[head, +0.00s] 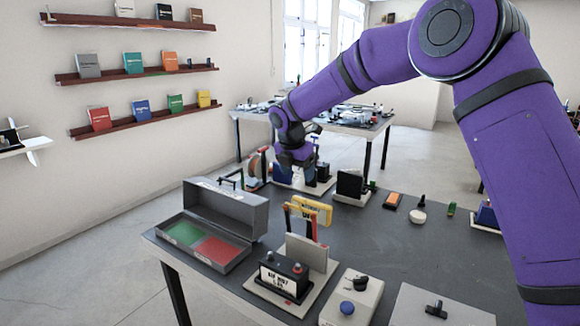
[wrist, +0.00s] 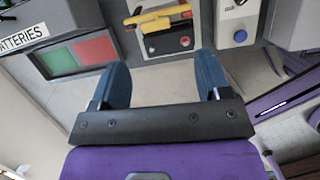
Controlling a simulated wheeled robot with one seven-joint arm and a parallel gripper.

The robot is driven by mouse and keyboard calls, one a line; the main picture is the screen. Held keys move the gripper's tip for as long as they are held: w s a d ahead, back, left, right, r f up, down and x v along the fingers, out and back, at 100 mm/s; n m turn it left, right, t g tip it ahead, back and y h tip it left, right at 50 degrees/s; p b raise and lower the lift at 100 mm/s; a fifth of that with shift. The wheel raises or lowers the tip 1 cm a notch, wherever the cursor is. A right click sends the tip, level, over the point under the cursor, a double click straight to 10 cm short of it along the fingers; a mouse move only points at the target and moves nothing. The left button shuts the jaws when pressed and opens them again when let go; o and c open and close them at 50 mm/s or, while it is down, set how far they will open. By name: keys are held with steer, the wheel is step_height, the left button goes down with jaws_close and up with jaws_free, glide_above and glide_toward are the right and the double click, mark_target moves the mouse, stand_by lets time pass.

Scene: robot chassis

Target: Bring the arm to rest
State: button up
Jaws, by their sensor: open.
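My purple arm reaches from the right side of the head view over the far part of the dark table (head: 375,262). My gripper (head: 312,182) hangs above the far edge of the table, near a blue block and several small items. In the wrist view my gripper (wrist: 165,75) shows two blue fingers spread wide apart. Nothing is between the fingers except a view of pale floor. The fingertips in the head view are small and partly merged with the items behind them.
An open grey box (head: 225,218) with green and red compartments stands at the table's left. A battery holder (head: 285,277), a box with a blue knob (head: 352,298) and a black upright block (head: 350,184) stand on the table. Another table (head: 345,118) is behind.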

steer(key=s+d+r+m, duration=1.3)
steer(key=s+d+r, duration=0.3)
steer(key=s, duration=0.3)
steer(key=s+d+f+m, duration=0.1)
steer(key=s+d+m, duration=0.2)
steer(key=s+m, duration=0.2)
steer(key=s+d+m+t+y, duration=0.1)
steer(key=s+d+m, duration=0.2)
steer(key=s, duration=0.9)
steer(key=s+d+f+m+t+y, duration=0.1)
steer(key=s+d+m, duration=0.3)
steer(key=s+m, duration=0.3)
steer(key=shift+s+f+m, duration=0.35)
steer(key=shift+s+m, duration=0.05)
steer(key=shift+s, duration=0.65)
